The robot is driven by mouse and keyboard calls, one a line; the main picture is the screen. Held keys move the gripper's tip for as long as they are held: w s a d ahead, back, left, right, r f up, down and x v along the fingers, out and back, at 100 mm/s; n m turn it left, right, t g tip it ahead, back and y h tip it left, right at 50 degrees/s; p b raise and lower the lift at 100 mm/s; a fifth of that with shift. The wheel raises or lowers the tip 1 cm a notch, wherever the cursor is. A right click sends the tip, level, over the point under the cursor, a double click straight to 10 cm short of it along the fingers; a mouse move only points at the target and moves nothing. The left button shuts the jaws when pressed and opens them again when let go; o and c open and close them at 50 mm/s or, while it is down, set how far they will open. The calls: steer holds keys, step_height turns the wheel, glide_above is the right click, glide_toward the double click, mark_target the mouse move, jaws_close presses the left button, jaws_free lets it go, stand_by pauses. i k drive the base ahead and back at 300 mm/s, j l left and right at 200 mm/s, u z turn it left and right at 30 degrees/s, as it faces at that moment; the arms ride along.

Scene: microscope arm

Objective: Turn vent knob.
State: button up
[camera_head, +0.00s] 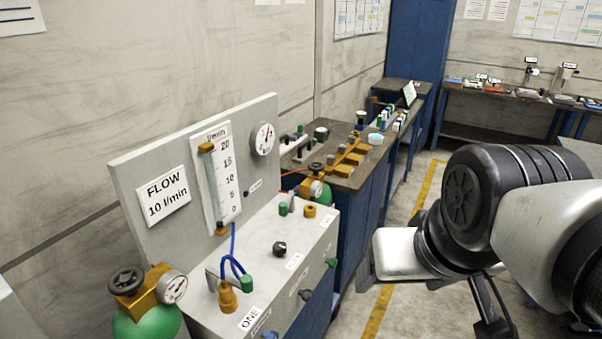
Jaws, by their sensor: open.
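A grey flow panel stands at the left on a box-shaped base (255,240). A black knob (280,248) sits on the base's top beside a small white label. The labels are too small to read, so I cannot tell which knob is the vent knob. My arm comes in from the right. What looks like my gripper (492,320) shows only in part at the bottom right, dark and cut off by the frame edge, open and well apart from the panel's knobs.
A green cylinder with a brass valve and gauge (173,288) stands at the lower left. Blue tubing (232,262) joins a brass fitting on the base. A workbench (345,180) with brass parts stands behind. Floor with yellow lines (378,312) is clear between the bench and my arm.

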mark_target(332, 262)
steer(key=k, duration=0.65)
steer(key=i+l+u, duration=0.15)
steer(key=i+l, duration=0.45)
steer(key=i, duration=0.25)
steer(key=i+l+u, duration=0.1)
steer(key=i+l, duration=0.65)
